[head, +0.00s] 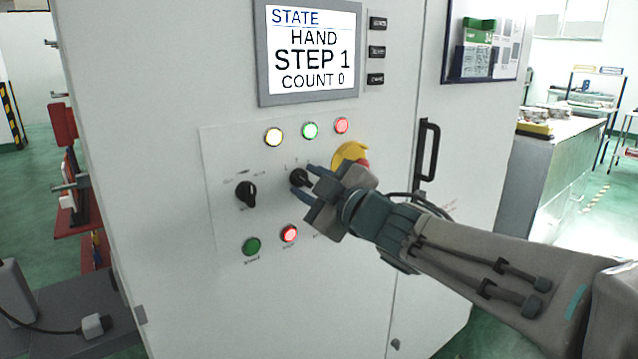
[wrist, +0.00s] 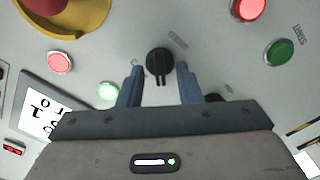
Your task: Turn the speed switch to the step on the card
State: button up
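A black rotary switch (head: 299,177) sits on the white cabinet panel, below the row of lamps. It also shows in the wrist view (wrist: 159,60), with its pointer ridge towards the bottom of that picture. My gripper (head: 305,181) is open at this switch. In the wrist view my gripper (wrist: 159,70) has one blue finger on each side of the knob, with a gap at both sides. The marks around the switch are too small to read. The display (head: 312,50) reads HAND, STEP 1, COUNT 0. I cannot make out a card with a step on it.
A second black switch (head: 246,193) is to the left. A yellow-ringed emergency stop (head: 349,153) is close to my gripper at upper right. A green button (head: 252,246) and lit red button (head: 289,233) are below. A door handle (head: 428,150) stands out at right.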

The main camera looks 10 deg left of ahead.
jog(key=p+v, duration=0.1)
jog(key=v, duration=1.2)
jog(key=shift+s+d, duration=0.2)
jog(key=shift+s, duration=0.05)
